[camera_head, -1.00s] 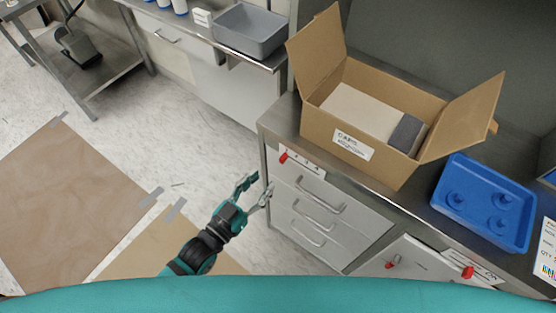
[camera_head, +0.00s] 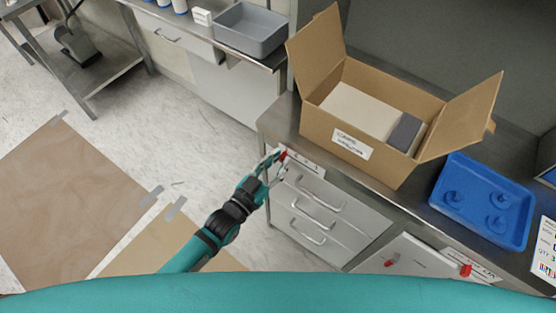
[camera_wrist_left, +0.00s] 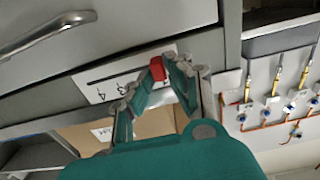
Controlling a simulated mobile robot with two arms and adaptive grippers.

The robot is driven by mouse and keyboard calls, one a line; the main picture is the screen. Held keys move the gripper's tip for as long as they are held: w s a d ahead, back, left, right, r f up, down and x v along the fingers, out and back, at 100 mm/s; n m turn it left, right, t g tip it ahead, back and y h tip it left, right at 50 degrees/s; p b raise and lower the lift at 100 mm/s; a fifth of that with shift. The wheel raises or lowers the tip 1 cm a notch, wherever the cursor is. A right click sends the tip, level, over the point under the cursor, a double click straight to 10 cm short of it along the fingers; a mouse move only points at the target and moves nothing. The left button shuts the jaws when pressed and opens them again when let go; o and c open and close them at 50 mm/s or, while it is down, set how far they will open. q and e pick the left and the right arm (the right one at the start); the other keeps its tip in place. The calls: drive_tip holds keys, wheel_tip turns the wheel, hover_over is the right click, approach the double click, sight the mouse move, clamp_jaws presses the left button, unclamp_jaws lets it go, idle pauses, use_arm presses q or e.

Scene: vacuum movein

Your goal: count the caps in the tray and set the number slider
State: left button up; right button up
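The blue tray (camera_head: 470,228) stands on the counter at the right in the head view, with three round blue caps (camera_head: 452,198) in it. A white number plate (camera_head: 305,164) with a red slider (camera_head: 284,153) is on the cabinet front below the counter edge. The slider is at the plate's left end in the head view. My left gripper (camera_head: 279,164) is at this slider. In the left wrist view, its partly open fingers (camera_wrist_left: 157,72) are on either side of the red slider (camera_wrist_left: 157,67); firm contact is not clear. My right gripper is not in view.
An open cardboard box (camera_head: 360,165) stands behind the plate on the counter. Metal drawers (camera_head: 325,205) with handles lie below. Another red knob (camera_head: 466,270) sits on a plate at the lower right. A grey bin (camera_head: 250,30) stands on the back bench.

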use_arm(q)
clamp_jaws()
drive_tip(key=s+d, duration=0.2)
drive_tip(key=d, duration=0.1)
drive_tip(key=s+d+p, duration=0.1)
drive_tip(key=d, duration=0.1)
drive_tip(key=shift+s, duration=0.3)
drive_tip(key=shift+a, duration=0.1)
drive_tip(key=o, duration=0.5)
unclamp_jaws()
approach(305, 164)
drive_tip(key=v, duration=0.5)
drive_tip(key=shift+s+a+r, duration=0.1)
drive_tip(key=shift+s+a, duration=0.05)
drive_tip(key=shift+s, duration=0.2)
